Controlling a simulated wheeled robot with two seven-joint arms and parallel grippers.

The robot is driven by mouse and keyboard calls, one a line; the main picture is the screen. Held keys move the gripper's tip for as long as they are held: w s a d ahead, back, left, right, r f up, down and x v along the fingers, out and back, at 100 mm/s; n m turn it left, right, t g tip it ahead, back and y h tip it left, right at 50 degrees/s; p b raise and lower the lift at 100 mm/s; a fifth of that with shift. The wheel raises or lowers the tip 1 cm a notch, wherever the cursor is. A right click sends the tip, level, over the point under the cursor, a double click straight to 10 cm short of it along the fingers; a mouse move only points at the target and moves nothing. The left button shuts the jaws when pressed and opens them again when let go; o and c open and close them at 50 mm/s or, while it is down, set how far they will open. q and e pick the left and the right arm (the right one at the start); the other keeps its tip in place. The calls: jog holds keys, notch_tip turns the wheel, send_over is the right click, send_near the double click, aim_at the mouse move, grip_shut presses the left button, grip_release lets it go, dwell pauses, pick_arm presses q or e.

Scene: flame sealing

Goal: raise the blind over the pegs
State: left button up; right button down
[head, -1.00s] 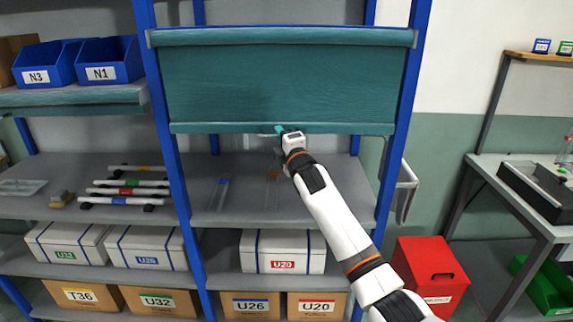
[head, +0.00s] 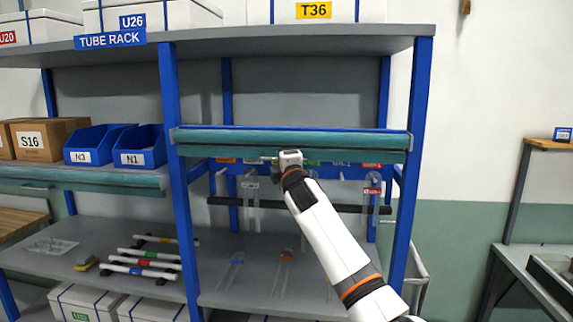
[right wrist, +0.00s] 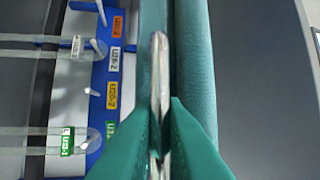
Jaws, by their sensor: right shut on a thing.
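The teal blind (head: 340,142) is rolled up into a narrow strip across the upper part of the rack bay. The blue peg rail (head: 345,171) shows below it in the head view. The right wrist view shows the rail (right wrist: 94,130) with coloured labels, pale pegs (right wrist: 101,14) and clear tubes (right wrist: 40,42) hanging there. My right gripper (head: 271,158) is at the blind's lower edge. In the right wrist view its teal fingers are shut on a thin pale handle bar (right wrist: 159,75) beside the blind. My left gripper is not in view.
A dark crossbar (head: 330,208) runs below the peg rail. Thin clear items with blue and orange marks lie on the shelf (head: 262,258) below. Blue bins (head: 143,148) stand on the left. Blue uprights (head: 409,200) bound the bay.

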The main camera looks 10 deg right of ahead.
jog(key=shift+r, duration=0.15)
jog(key=c, duration=1.5)
grip_release()
jog(key=shift+s+f, duration=0.1)
jog(key=shift+f, duration=0.15)
jog(key=b+v, duration=0.4)
jog(key=v, duration=0.7)
jog(key=shift+s+b, duration=0.35)
jog(key=shift+s, duration=0.05)
